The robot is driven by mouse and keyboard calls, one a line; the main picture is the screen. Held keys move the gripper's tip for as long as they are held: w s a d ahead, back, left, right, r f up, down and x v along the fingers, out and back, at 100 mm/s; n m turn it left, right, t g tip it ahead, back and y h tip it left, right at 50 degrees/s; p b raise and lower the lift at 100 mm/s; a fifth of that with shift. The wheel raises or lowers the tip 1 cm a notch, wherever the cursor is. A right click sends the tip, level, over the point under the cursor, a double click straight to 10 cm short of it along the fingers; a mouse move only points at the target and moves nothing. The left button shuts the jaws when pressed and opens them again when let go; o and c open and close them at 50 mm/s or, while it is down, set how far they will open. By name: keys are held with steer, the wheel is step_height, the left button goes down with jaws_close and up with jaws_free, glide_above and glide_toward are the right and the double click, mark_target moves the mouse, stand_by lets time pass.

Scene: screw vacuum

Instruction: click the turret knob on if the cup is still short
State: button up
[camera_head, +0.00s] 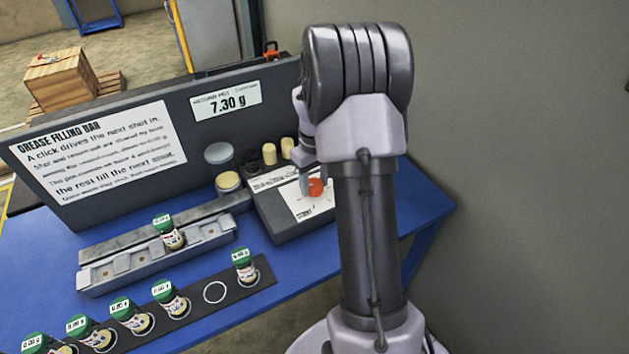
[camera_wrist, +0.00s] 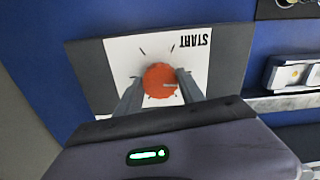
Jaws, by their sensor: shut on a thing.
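The orange turret knob (camera_wrist: 161,80) sits on a white plate with tick marks and the word START. It also shows in the head view (camera_head: 317,187), on a grey box. My gripper (camera_wrist: 158,86) is shut on the knob, one finger on each side. My arm hides part of the box in the head view. A green-capped cup (camera_head: 170,236) stands in the grey channel, its label too small to read. The display (camera_head: 227,101) on the panel reads 7.30 g.
A dark strip (camera_head: 200,313) at the front of the blue table (camera_head: 285,284) holds several green-capped cups and one empty white ring (camera_head: 214,292). Yellowish cylinders (camera_head: 269,153) stand behind the box.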

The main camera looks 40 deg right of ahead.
mark_target(314, 184)
steer(key=m+p, duration=0.1)
steer(key=m, duration=0.9)
steer(key=shift+m, duration=0.3)
stand_by(0.4)
steer(key=o, duration=1.4)
steer(key=shift+c, duration=0.2)
step_height(314, 184, up, 17)
steer(key=p, duration=0.6)
steer(key=shift+r+p, duration=0.2)
steer(key=shift+p, duration=0.2)
